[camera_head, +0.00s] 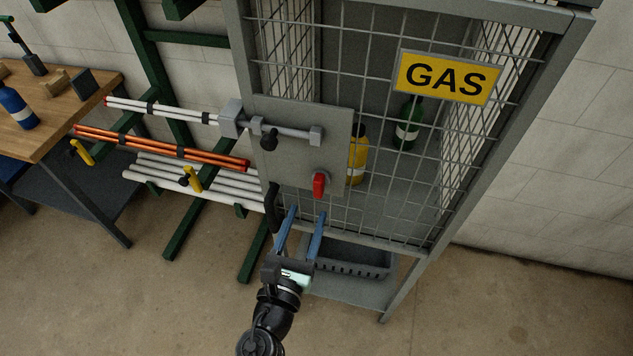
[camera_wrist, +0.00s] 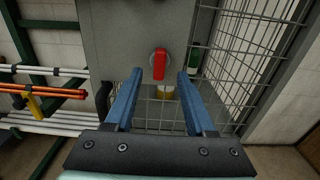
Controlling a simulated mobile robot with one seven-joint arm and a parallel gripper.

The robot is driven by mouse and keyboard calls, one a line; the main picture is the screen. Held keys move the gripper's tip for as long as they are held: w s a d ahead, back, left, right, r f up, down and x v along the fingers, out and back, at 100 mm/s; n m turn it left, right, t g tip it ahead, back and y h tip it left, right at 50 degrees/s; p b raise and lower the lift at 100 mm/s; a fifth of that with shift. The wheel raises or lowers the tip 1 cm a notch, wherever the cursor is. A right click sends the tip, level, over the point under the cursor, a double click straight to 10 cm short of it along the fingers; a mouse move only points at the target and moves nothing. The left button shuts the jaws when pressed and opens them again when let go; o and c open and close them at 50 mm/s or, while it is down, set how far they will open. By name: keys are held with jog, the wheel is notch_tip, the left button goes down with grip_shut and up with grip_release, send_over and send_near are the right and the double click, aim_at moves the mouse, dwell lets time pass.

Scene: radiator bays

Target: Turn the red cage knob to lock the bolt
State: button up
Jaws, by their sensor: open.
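The red knob (camera_head: 319,185) sits low on the grey plate (camera_head: 336,130) of the cage door. It also shows in the wrist view (camera_wrist: 160,64), its handle close to upright, ahead of and between my fingertips. The grey bolt (camera_head: 285,133) lies across the plate above the knob, with a dark handle (camera_head: 269,139) on it. My gripper (camera_head: 307,213) is open, its two blue fingers pointing up at the plate from below the knob. In the wrist view my fingers (camera_wrist: 160,76) stand either side of the knob with nothing between them; contact with it cannot be told.
A black door handle (camera_head: 272,207) stands just left of my fingers. Behind the mesh are a yellow bottle (camera_head: 357,163) and a green bottle (camera_head: 407,134). A grey crate (camera_head: 350,262) is under the cage. A pipe rack (camera_head: 165,100) and a workbench (camera_head: 75,95) stand at left.

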aim_at(317, 187)
jog(key=p+x, duration=0.1)
jog(key=x, duration=0.7)
grip_shut()
